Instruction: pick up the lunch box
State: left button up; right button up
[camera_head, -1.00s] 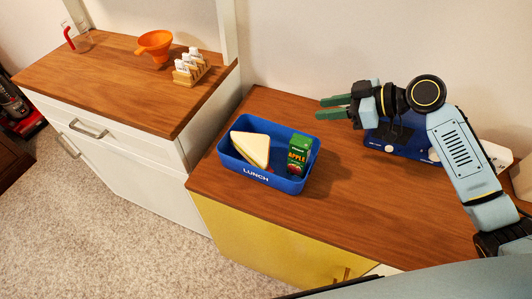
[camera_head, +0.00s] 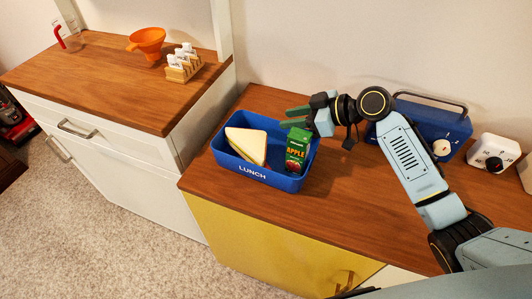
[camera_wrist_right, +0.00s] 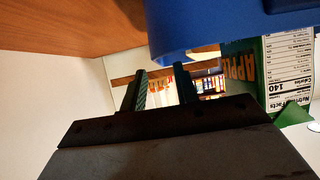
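The blue lunch box (camera_head: 262,178), marked LUNCH, stands upright on the right wooden counter. It holds a sandwich (camera_head: 246,146) and a green apple juice carton (camera_head: 297,150). My right gripper (camera_head: 290,117) is at the box's back right rim, with its fingers apart and pointing left. In the right wrist view the open fingers (camera_wrist_right: 161,70) are empty, just short of the blue box wall (camera_wrist_right: 190,25). The carton (camera_wrist_right: 275,80) shows beyond them. I cannot tell whether a finger touches the rim. My left gripper is not in view.
A blue radio-like box (camera_head: 455,128) with a handle and a white dial box (camera_head: 493,152) stand behind my right arm. On the left counter (camera_head: 100,90) are an orange funnel (camera_head: 148,42), a rack of small jars (camera_head: 184,66) and a red-handled jug (camera_head: 68,38).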

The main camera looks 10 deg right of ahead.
aim_at(277, 121)
jog(key=x, duration=0.5)
jog(key=shift+b, duration=0.3)
grip_shut()
jog(key=shift+r, duration=0.15)
